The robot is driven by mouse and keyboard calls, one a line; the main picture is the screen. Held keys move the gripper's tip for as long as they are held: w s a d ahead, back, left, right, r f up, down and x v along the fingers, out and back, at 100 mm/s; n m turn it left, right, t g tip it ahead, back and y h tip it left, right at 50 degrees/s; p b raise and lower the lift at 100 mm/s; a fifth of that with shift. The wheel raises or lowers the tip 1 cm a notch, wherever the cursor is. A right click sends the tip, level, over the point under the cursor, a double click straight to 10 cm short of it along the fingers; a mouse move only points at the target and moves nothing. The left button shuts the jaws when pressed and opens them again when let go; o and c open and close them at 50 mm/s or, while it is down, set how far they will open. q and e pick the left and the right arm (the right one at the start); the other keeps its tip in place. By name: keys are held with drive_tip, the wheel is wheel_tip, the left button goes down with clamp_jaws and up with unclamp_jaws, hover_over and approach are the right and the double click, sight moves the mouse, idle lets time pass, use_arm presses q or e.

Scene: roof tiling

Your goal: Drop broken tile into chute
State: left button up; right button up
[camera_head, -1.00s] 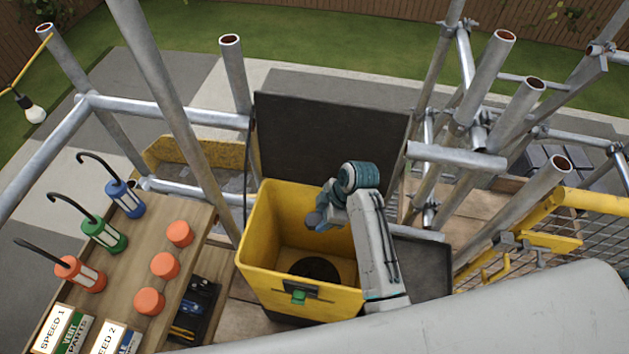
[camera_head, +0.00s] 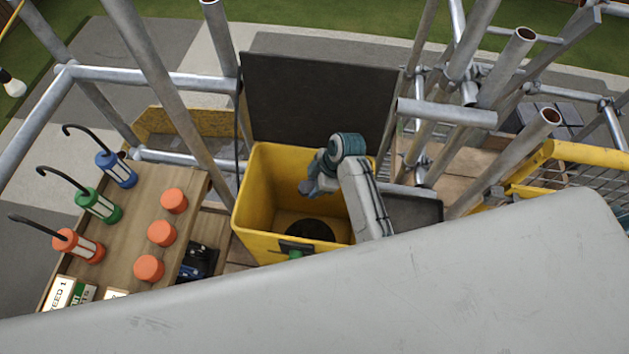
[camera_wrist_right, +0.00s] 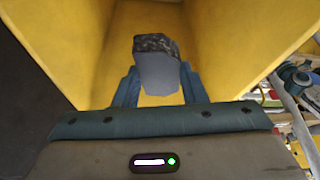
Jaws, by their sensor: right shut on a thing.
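The yellow chute box (camera_head: 245,215) stands open in the middle of the head view, with a dark round hole in its floor. My right gripper (camera_head: 306,187) reaches over its rim and points down into it. In the right wrist view my right gripper (camera_wrist_right: 157,95) is shut on the broken tile (camera_wrist_right: 158,72), a grey piece with a rough dark broken edge. The yellow walls surround the tile there. In the head view the tile is hard to tell from the gripper. My left gripper is not in view.
A dark panel (camera_head: 315,105) stands upright behind the chute. Scaffold poles (camera_head: 445,112) rise to the right. A wooden shelf (camera_head: 135,225) at left carries lamps and orange round pieces (camera_head: 161,233). A large pale grey surface covers the front.

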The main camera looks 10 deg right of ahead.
drive_tip(key=o, duration=1.1)
drive_tip(key=shift+o, duration=0.2)
drive_tip(key=shift+d+r, duration=0.1)
drive_tip(key=shift+r, duration=0.05)
drive_tip(key=shift+d+r, duration=0.15)
drive_tip(key=shift+r, duration=0.2)
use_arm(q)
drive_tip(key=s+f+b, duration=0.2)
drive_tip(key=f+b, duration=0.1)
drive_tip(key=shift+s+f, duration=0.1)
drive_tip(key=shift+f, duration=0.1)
use_arm(e)
drive_tip(key=v, duration=0.9)
drive_tip(key=shift+r, duration=0.35)
drive_tip(key=shift+s, duration=0.1)
